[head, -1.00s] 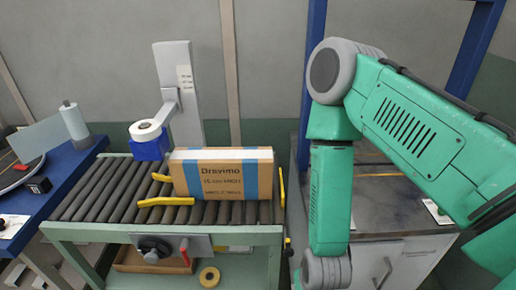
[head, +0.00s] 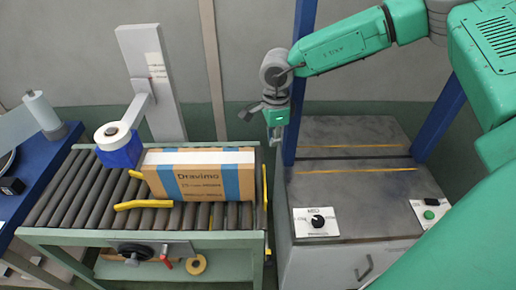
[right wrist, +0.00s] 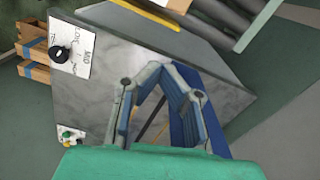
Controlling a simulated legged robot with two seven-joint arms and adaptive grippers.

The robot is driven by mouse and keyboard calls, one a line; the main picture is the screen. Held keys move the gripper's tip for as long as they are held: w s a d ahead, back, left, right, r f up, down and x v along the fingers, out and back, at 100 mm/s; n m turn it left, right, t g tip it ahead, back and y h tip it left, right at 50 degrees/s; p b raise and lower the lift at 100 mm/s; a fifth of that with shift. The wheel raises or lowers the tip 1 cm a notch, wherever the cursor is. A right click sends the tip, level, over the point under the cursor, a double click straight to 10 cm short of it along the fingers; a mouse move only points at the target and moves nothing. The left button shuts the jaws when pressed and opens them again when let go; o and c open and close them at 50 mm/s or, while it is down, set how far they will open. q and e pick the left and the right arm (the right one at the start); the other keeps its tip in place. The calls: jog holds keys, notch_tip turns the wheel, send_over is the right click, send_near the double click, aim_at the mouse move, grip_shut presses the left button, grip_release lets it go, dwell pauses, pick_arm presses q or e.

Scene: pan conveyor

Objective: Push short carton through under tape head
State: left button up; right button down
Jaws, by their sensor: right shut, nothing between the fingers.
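The short carton (head: 205,188) is brown with blue bands and a white top edge. It stands on the roller conveyor (head: 60,205), towards its right end. The tape head (head: 121,150), a blue block with a white tape roll, hangs on a grey post just left of the carton. Its underside is hard to see. My right gripper (head: 274,138) is shut and empty, right of the carton and apart from it, above the gap between conveyor and bench. In the right wrist view its fingers (right wrist: 158,68) converge at the tips. My left gripper is not in view.
Yellow guide rails (head: 145,204) flank the carton, and a yellow bar (head: 265,190) stands at the conveyor's right end. A crank (head: 134,252) sits on the conveyor front. A grey bench (head: 340,190) with a dial panel (head: 317,222) and blue posts is right. Rollers left of the tape head are bare.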

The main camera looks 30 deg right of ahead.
jog(key=shift+w+a+f, duration=0.2)
jog(key=shift+a+f, duration=0.45)
jog(key=shift+f, duration=0.95)
jog(key=shift+w+a+f, duration=0.15)
jog(key=shift+a+f, duration=0.5)
jog(key=shift+f, duration=0.95)
jog(key=shift+w+a+f, duration=0.2)
jog(key=shift+a+f, duration=0.45)
jog(key=shift+f, duration=0.95)
jog(key=shift+d, duration=0.1)
jog(key=shift+w+a+p, duration=0.2)
jog(key=shift+a, duration=0.3)
jog(key=shift+w+a+p, duration=0.15)
jog(key=shift+a, duration=0.4)
